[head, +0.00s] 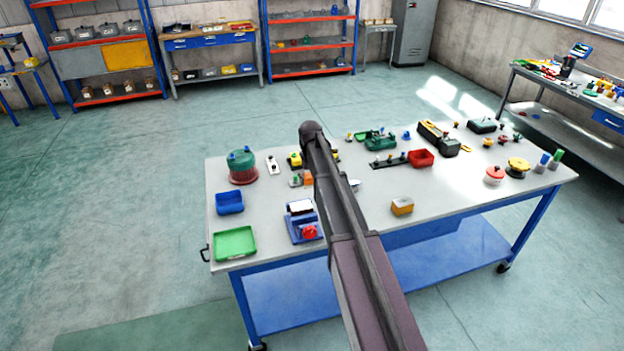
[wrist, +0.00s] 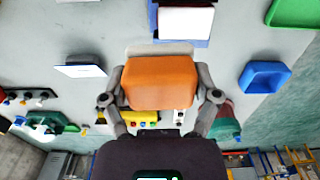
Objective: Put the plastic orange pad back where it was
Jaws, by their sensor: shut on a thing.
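The orange pad (wrist: 160,82) is a block-like piece held between the two fingers of my gripper (wrist: 164,92) in the wrist view. The fingers press on its left and right sides. A pale beige edge (wrist: 158,49) shows just beyond the pad; I cannot tell whether the pad touches it. In the head view a small orange piece (head: 308,178) shows beside my arm, which hides most of the gripper. How high the pad is above the grey worktable (head: 375,235) is unclear.
A blue device with a white top (head: 302,221) stands near the front, with a green tray (head: 234,243) and blue bin (head: 229,202) to its left. A yellow-orange box (head: 402,206) is right of my arm. Several parts and a red bin (head: 420,158) lie farther back.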

